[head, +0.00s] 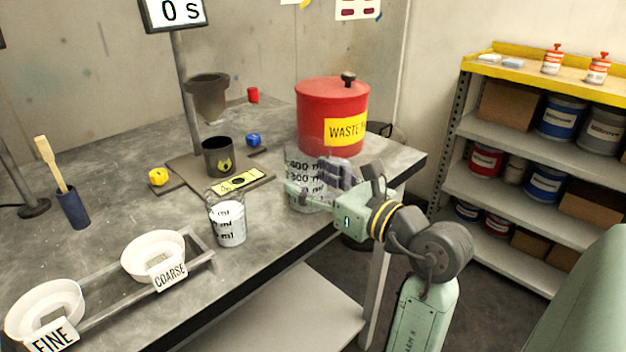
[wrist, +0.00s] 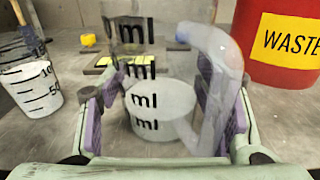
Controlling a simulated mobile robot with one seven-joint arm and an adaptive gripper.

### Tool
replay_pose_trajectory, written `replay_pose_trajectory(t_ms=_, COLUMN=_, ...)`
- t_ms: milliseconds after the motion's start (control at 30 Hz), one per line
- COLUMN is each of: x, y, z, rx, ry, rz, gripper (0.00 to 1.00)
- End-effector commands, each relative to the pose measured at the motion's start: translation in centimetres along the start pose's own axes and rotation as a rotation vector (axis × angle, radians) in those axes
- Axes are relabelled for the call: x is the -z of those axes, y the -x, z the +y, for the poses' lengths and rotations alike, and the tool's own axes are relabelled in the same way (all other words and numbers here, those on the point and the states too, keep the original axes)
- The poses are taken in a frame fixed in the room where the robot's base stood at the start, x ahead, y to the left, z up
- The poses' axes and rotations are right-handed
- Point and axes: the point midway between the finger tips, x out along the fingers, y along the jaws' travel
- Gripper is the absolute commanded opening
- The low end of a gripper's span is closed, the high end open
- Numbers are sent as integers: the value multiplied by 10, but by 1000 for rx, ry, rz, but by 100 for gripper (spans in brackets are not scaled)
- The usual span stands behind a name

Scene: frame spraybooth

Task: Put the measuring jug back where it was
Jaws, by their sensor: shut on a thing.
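The measuring jug (head: 302,168) is clear, with black ml markings and a pale filling at its bottom. It is upright near the right front edge of the bench, in front of the red waste bin. My gripper (head: 322,190) is shut on it; in the wrist view the purple-padded fingers (wrist: 168,105) stand on either side of the jug (wrist: 150,122), with its clear handle at the right. I cannot tell whether its base touches the bench. The arm hides part of the jug in the head view.
A smaller beaker (head: 228,224) with white contents stands left of the jug. Behind are a dark cup (head: 219,157) under a funnel (head: 208,98), a yellow label card (head: 238,181) and the red waste bin (head: 331,113). White bowls (head: 153,254) sit front left. Bare bench lies between.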

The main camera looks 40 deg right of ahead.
Motion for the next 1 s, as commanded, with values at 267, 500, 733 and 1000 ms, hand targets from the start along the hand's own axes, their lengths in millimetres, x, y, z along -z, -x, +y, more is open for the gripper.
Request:
replay_pose_trajectory(t_ms=267, x=1, y=0, z=0, rx=0, ry=0, rz=0, gripper=73)
replay_pose_trajectory(t_ms=500, x=1, y=0, z=0, rx=0, ry=0, rz=0, gripper=78)
replay_pose_trajectory(t_ms=733, x=-5, y=0, z=0, rx=0, ry=0, rz=0, gripper=78)
replay_pose_trajectory(t_ms=1000, x=1, y=52, z=-1, rx=5, ry=2, rz=-1, gripper=78)
